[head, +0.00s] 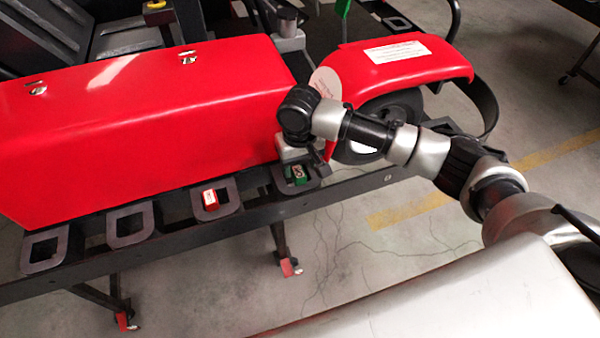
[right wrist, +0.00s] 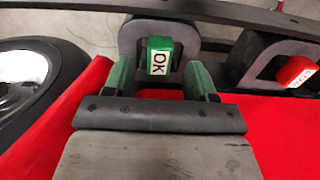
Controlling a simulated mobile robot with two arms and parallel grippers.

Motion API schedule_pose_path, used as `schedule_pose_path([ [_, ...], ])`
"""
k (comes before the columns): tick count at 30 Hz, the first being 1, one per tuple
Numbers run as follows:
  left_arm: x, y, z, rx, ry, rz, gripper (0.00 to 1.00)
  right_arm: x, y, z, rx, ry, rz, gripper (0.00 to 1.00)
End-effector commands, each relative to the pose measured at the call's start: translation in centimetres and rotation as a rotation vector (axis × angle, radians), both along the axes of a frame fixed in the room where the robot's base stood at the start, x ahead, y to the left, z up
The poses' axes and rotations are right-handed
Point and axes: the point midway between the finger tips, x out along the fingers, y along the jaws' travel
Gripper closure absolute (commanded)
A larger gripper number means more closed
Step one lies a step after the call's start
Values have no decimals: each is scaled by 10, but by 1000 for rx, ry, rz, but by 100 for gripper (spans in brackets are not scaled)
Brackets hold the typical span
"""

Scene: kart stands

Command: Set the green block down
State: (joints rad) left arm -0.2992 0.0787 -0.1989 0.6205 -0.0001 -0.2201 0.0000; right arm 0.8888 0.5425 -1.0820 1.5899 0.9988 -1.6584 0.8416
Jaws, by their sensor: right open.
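The green block (right wrist: 160,55) has a white label reading OK. It sits in the opening of a dark square holder (right wrist: 128,38) on the rail beside the red kart body. In the head view the green block (head: 298,175) is small and partly covered by my gripper. My right gripper (head: 302,163) is just above that holder. In the right wrist view my right gripper (right wrist: 160,72) is open, its green finger pads on either side of the block with gaps showing. My left gripper is not in view.
A red block (head: 210,200) with a white label sits in the neighbouring holder (head: 232,188). Two holders farther left (head: 112,228) (head: 32,252) look empty. The red kart body (head: 150,110) stands close behind the rail, and a wheel (head: 400,105) under a red fender is to the right.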

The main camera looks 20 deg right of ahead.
Motion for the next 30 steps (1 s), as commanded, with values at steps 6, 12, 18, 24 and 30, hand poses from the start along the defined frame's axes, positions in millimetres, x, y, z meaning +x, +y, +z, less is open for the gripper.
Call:
schedule_pose_path([
  [6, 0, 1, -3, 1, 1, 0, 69, 0, 0, 47, 0, -3, 1, 44],
  [12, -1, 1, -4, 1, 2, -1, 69, 0, 0, 71, 0, -1, -1, 44],
  [18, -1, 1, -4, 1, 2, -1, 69, 0, 0, 77, 1, 0, -1, 44],
  [24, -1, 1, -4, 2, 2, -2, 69, 0, 0, 77, 0, 0, -1, 44],
  [30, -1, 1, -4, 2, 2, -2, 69, 0, 1, 76, 1, 1, 1, 44],
])
